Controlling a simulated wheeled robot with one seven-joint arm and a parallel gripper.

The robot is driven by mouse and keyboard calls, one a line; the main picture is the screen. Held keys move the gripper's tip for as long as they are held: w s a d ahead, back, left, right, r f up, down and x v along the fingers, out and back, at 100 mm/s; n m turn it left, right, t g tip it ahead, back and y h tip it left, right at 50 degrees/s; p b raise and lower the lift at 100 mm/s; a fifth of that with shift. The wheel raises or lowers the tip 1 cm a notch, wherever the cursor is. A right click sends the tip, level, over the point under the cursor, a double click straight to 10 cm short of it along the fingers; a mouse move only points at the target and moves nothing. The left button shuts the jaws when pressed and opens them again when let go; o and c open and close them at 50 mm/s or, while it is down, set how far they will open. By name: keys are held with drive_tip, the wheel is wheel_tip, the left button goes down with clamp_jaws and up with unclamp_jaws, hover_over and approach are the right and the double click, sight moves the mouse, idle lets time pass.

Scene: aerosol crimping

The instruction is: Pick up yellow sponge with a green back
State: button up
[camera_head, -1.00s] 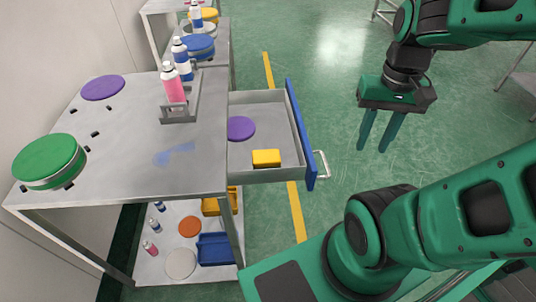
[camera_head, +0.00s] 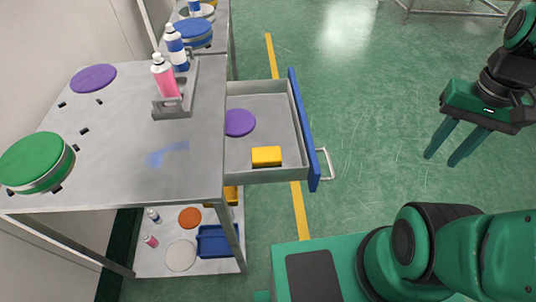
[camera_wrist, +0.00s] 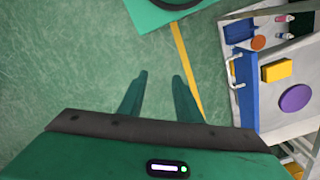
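The yellow sponge (camera_head: 266,155) lies in the open drawer (camera_head: 297,128), near its front right corner in the head view. Its green back cannot be made out. It also shows as a yellow block in the wrist view (camera_wrist: 277,70). My gripper (camera_head: 440,158) is open and empty, over the floor well to the right of the drawer in the head view. In the wrist view its two fingers (camera_wrist: 158,82) are apart with only floor between them.
A purple disc (camera_head: 239,123) lies in the drawer near the sponge. The drawer's blue front (camera_head: 304,130) and handle (camera_head: 325,163) stick out from the metal table (camera_head: 120,150). A pink bottle (camera_head: 165,78) stands on the tabletop. The floor between gripper and drawer is clear.

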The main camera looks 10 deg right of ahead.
drive_tip(key=o, duration=1)
drive_tip(key=shift+w+a+r+n, duration=0.15)
drive_tip(key=shift+a+r+n, duration=0.15)
drive_tip(key=shift+n, duration=0.3)
drive_tip(key=shift+c, duration=0.2)
drive_tip(key=w+a+n, duration=0.2)
drive_tip(key=w+n, duration=0.2)
drive_tip(key=w, duration=0.2)
drive_tip(key=n, duration=1.9)
hover_over(266, 153)
wheel_tip(266, 153, down, 14)
drive_tip(key=shift+s+a+r, duration=0.15)
drive_tip(key=shift+d+f, duration=0.2)
drive_tip(key=shift+f, duration=2.9)
